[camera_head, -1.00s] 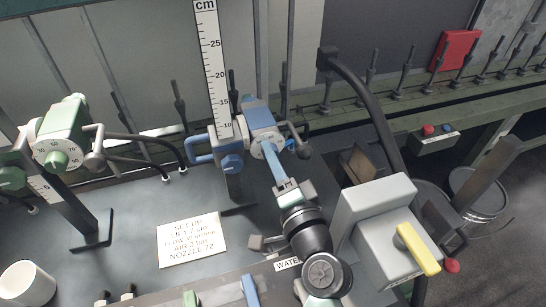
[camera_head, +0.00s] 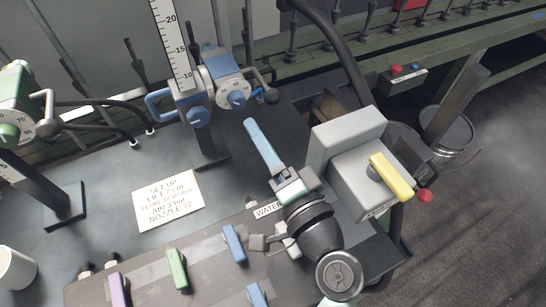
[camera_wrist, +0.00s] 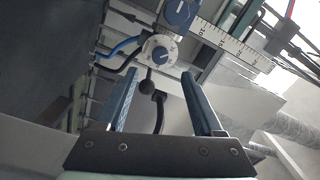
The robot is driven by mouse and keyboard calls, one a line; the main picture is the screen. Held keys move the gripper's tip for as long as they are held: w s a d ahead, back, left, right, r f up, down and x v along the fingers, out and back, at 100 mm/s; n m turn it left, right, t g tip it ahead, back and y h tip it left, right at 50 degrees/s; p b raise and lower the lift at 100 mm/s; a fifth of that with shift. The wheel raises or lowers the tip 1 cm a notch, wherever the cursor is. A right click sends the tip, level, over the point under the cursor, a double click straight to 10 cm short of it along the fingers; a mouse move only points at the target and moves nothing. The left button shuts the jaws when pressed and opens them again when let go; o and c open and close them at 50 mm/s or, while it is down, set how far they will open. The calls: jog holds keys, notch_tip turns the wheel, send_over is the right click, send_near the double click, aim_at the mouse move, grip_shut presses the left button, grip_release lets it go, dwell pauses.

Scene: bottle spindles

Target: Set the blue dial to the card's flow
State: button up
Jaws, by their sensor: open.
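The blue dial is a white scaled disc with a blue knob (camera_head: 237,98) on the front of a blue valve body (camera_head: 222,64), beside the ruler. It also shows in the wrist view (camera_wrist: 160,53), beyond the fingertips. My gripper (camera_head: 250,122) is open and empty, below and right of the dial in the head view and apart from it. In the wrist view its two blue fingers (camera_wrist: 157,76) stand wide apart. The card (camera_head: 168,200) lies on the dark bench; its flow line is too blurred to read, and so is the dial's exact setting.
A ruler (camera_head: 176,45) stands left of the valve. A grey box with a yellow lever (camera_head: 390,176) is right of my gripper. A green valve (camera_head: 14,110) stands far left. Coloured levers (camera_head: 177,268) line the front panel. Bare bench lies between card and valve.

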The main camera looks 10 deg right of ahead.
jog(key=v, duration=0.4)
jog(key=shift+r, duration=0.1)
dwell(0.4)
jog(key=w+a+r+n+t+h, duration=0.1)
jog(key=w+a+r+n+t, duration=0.2)
jog(key=r, duration=0.8)
jog(key=w+r+n+t+h, duration=0.1)
jog(key=w+r+n, duration=0.3)
jog(key=r, duration=0.7)
jog(key=s+r+n+t+h+p, duration=0.1)
jog(key=s+r+t+p, duration=0.1)
jog(key=r, duration=0.9)
jog(key=s+a+r+n+t+h+p, duration=0.1)
jog(key=s+r+t+p, duration=0.1)
jog(key=s+r+p, duration=0.2)
jog(key=s+r+n+t+h+p, duration=0.1)
jog(key=r+p, duration=0.6)
jog(key=r, duration=1.2)
jog(key=s+t+h, duration=0.1)
jog(key=s, duration=0.1)
jog(key=shift+s+a+p, duration=0.25)
jog(key=shift+a+p, duration=0.05)
